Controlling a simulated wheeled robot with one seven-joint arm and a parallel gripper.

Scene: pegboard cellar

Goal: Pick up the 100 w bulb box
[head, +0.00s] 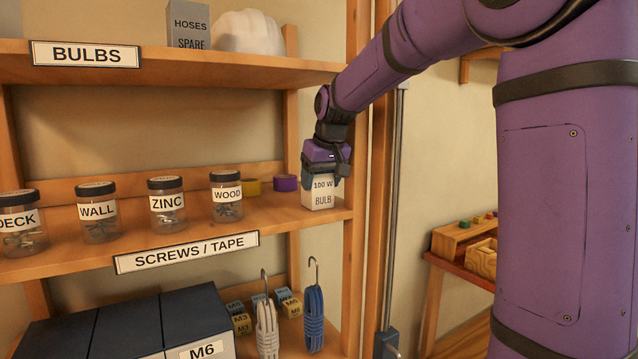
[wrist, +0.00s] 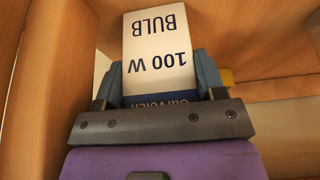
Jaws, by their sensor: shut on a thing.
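The 100 W bulb box (head: 322,197) is a small white box with dark lettering. It is at the right end of the middle shelf, the one labelled SCREWS / TAPE. My gripper (head: 324,172) comes down on it from above and is shut on its upper part. In the wrist view the box (wrist: 156,50) shows upside down between the two fingers of my gripper (wrist: 160,85). The box looks upright, with its base at or very near the shelf board; I cannot tell whether it touches. The fingers hide part of its sides.
The middle shelf (head: 180,232) also holds several screw jars, the nearest labelled WOOD (head: 227,197), and purple tape (head: 285,184) and yellow tape (head: 252,186) behind. A wooden post (head: 357,240) stands close to the right. The upper shelf (head: 200,67) is labelled BULBS.

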